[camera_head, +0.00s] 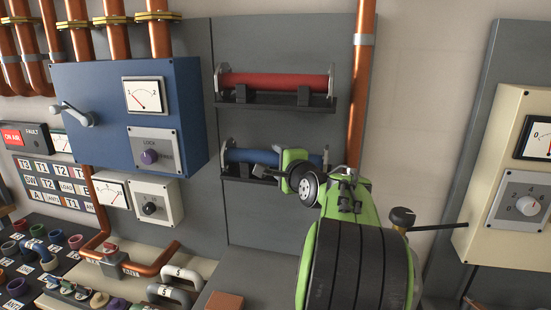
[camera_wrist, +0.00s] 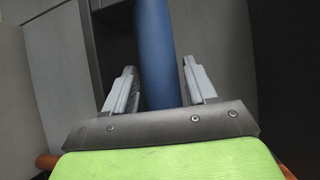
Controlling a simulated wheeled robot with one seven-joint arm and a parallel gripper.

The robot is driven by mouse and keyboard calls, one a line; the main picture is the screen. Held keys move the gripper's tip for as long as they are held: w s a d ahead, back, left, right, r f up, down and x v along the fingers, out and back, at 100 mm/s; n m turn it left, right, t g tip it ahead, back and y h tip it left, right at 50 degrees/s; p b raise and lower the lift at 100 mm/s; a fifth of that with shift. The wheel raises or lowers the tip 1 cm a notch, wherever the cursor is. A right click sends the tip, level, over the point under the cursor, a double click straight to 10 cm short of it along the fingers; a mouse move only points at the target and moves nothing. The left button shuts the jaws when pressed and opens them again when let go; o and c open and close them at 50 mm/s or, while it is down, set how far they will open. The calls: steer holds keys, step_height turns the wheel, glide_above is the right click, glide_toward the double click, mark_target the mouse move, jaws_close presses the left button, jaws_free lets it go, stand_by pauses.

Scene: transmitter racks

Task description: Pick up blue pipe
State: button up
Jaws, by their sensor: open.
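The blue pipe (camera_head: 240,156) lies level on the lower rack shelf in the head view. My green gripper (camera_head: 282,157) is at the pipe's right half and hides part of it; the right end (camera_head: 317,161) shows past it. In the wrist view the blue pipe (camera_wrist: 158,60) runs upright through the gap between the two grey fingers of my gripper (camera_wrist: 158,85). The fingers are open, one on each side of the pipe, with visible space to each. I cannot tell whether either finger touches it.
A red pipe (camera_head: 274,81) rests on the upper shelf (camera_head: 274,104), above the blue one. A vertical copper pipe (camera_head: 361,80) stands just right of the shelves. A blue control box (camera_head: 104,130) is at the left, and a cream box (camera_head: 509,220) at the right.

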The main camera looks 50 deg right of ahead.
jaws_close()
steer(key=shift+r, duration=0.1)
stand_by(0.3)
